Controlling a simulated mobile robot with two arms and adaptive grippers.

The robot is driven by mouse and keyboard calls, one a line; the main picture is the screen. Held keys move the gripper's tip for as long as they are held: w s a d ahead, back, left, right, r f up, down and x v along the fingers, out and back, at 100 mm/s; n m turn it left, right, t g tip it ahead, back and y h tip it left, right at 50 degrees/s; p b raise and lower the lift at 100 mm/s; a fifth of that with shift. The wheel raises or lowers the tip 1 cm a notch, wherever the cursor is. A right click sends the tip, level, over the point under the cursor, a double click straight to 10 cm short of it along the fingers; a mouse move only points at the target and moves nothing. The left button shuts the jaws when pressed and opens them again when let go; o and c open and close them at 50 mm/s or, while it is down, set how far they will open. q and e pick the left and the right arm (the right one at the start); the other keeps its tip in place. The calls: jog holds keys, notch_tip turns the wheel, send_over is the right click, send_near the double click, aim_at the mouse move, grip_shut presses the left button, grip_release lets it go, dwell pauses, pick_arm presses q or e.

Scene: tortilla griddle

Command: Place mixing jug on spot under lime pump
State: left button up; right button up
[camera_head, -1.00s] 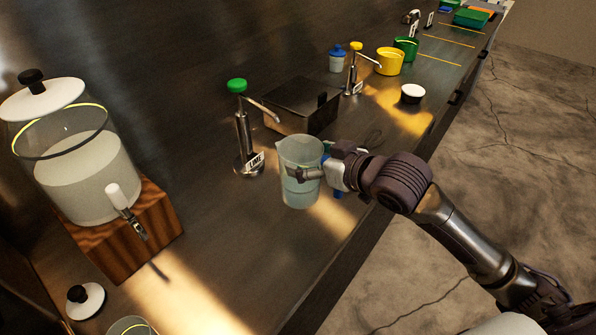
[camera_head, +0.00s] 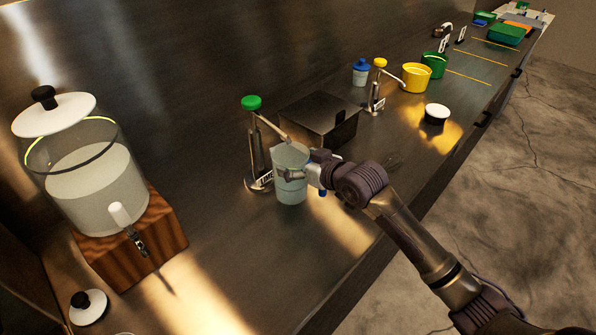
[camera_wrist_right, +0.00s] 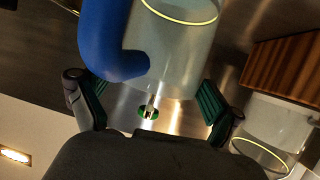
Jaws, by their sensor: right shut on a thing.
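The mixing jug (camera_head: 291,190) is clear with cloudy contents and looks upright. My right gripper (camera_head: 297,175) is shut on it. In the right wrist view, the jug (camera_wrist_right: 185,60) with its blue handle (camera_wrist_right: 105,40) shows beyond the gripper's green-padded fingers (camera_wrist_right: 158,108). The lime pump (camera_head: 255,145) has a green top and a "LIME" label and stands just left of the jug. Its spout tip is at the jug's rim, seemingly over the opening. Whether the jug's base touches the counter is unclear. My left gripper is out of view.
A glass dispenser (camera_head: 95,185) on a wooden block stands at the left. A dark metal box (camera_head: 318,120) is close behind the jug. A yellow-topped pump (camera_head: 376,90), a yellow tub (camera_head: 415,78) and a white-lidded container (camera_head: 436,113) stand farther along. The counter's front strip is clear.

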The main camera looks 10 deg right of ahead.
notch_tip(320, 180, down, 4)
jog(key=shift+a+r+p, duration=0.1)
jog(key=shift+r+p, duration=0.1)
jog(key=shift+p, duration=0.4)
jog(key=shift+f, duration=0.2)
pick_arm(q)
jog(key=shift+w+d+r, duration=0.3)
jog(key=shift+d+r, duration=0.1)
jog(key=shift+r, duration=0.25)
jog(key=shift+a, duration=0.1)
pick_arm(e)
jog(key=shift+f, duration=0.2)
jog(key=o, duration=1.5)
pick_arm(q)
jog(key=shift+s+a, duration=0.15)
pick_arm(e)
jog(key=shift+r, duration=0.1)
